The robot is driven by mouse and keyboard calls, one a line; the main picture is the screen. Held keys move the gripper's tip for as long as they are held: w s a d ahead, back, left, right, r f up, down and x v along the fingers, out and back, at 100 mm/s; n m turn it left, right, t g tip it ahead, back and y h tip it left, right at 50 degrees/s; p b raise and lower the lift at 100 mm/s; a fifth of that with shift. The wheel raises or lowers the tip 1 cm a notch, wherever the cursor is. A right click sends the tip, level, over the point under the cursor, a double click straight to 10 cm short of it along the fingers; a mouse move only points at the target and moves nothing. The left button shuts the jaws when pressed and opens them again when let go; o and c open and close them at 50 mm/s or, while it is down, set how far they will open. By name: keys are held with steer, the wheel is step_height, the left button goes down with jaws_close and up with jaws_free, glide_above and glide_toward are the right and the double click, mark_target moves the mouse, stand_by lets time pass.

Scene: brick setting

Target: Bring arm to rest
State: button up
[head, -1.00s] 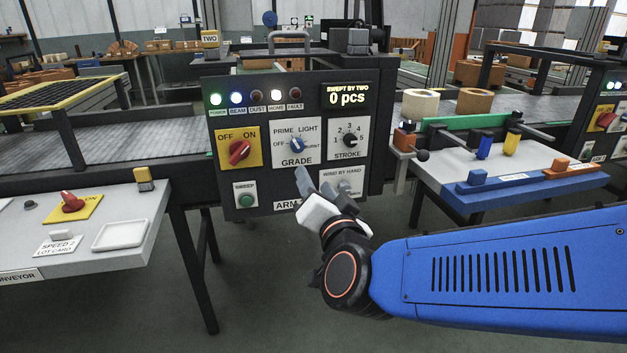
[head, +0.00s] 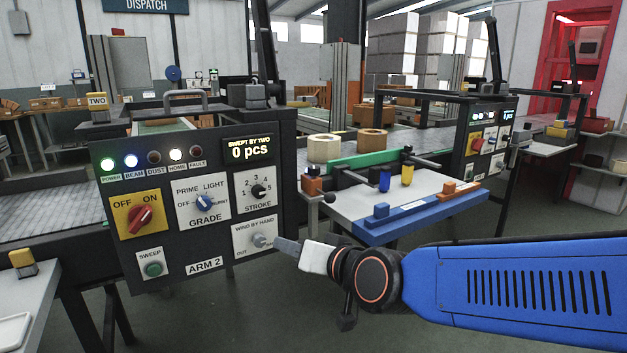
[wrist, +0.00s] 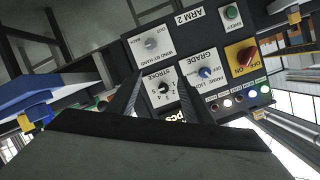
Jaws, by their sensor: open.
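My gripper (head: 287,248) is in front of the lower right of the dark control panel (head: 215,240), near the "wind by hand" knob (head: 259,240). In the wrist view my gripper (wrist: 157,84) has two dark fingers apart with nothing between them. The wrist view shows the panel upside down, with the stroke knob (wrist: 163,88) and the blue grade knob (wrist: 205,72) near the fingers. I cannot tell whether the fingertips touch the panel. My blue arm stretches in from the right.
A white table with a blue front edge (head: 425,218) stands right of the panel, holding blue and yellow pieces. Two rolls (head: 324,148) stand behind it. A grey table (head: 30,300) is at the lower left.

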steer(key=s+d+f+g+h, duration=0.2)
steer(key=s+d+f, duration=0.2)
steer(key=d, duration=0.6)
steer(key=s+d+f+g+h, duration=0.2)
steer(key=s+d+f+h, duration=0.1)
steer(key=s+d, duration=0.5)
steer(key=s+d+f+m+g+h, duration=0.1)
steer(key=s+d+f, duration=0.4)
steer(key=d, duration=0.9)
steer(key=shift+s+d+g+h, duration=0.25)
steer(key=shift+s+g+h, duration=0.4)
steer(key=shift+g+h, duration=0.4)
